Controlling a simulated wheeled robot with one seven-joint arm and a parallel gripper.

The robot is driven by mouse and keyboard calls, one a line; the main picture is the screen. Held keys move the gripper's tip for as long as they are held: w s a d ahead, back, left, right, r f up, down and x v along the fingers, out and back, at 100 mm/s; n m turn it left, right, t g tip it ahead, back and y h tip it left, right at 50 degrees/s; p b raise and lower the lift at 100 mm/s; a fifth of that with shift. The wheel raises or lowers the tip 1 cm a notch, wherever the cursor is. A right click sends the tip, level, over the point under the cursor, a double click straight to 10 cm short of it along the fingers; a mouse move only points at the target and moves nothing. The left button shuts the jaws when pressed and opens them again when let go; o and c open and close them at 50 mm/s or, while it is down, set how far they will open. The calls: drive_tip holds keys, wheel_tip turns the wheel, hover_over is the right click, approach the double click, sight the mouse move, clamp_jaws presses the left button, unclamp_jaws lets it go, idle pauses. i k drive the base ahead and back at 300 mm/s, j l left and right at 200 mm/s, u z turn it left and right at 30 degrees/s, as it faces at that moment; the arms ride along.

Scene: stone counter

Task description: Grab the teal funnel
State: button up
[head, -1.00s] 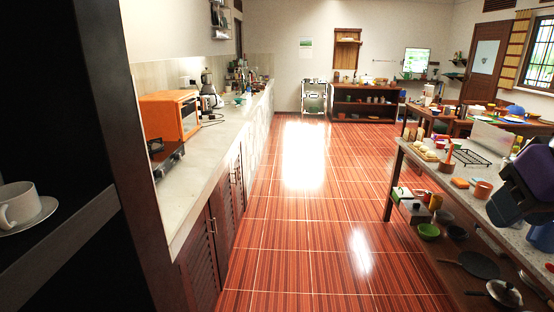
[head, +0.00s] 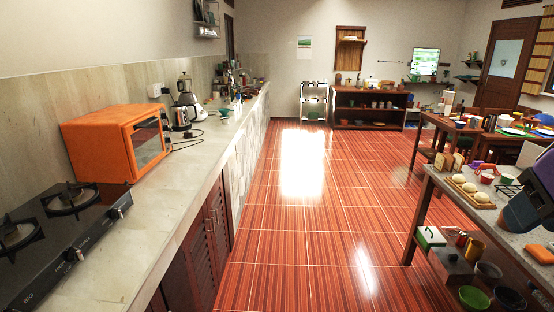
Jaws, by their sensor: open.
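I cannot pick out a teal funnel for certain. A small teal-green item (head: 225,113) stands on the left stone counter (head: 150,208), well ahead of me, past the coffee maker. It is too small to tell its shape. Part of my arm, dark with a purple-blue cover, cuts into the right edge over the side table. My gripper's fingers do not show, and nothing is seen held.
On the left counter are a black gas stove (head: 62,240), an orange oven (head: 118,143) and a coffee maker (head: 187,97) with a cable. A side table (head: 470,200) with buns and bowls stands right. The tiled floor (head: 310,215) between is clear.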

sight(224, 112)
drive_tip(key=i, duration=5.45)
drive_tip(key=i+l+u, duration=0.1)
drive_tip(key=i+u, duration=0.25)
drive_tip(key=i, duration=0.25)
drive_tip(key=i+l+u, duration=0.35)
drive_tip(key=i, duration=0.2)
drive_tip(key=i+l+u, duration=0.35)
drive_tip(key=i, duration=0.2)
drive_tip(key=i+l+u, duration=0.7)
drive_tip(key=l, duration=0.15)
drive_tip(key=i+l+u, duration=0.1)
drive_tip(key=l+u, duration=0.15)
drive_tip(key=i+l+u, duration=0.1)
drive_tip(key=l+u, duration=0.15)
drive_tip(key=l, duration=0.2)
drive_tip(key=i+l+u, duration=0.1)
drive_tip(key=l+u, duration=0.15)
drive_tip(key=l, duration=0.15)
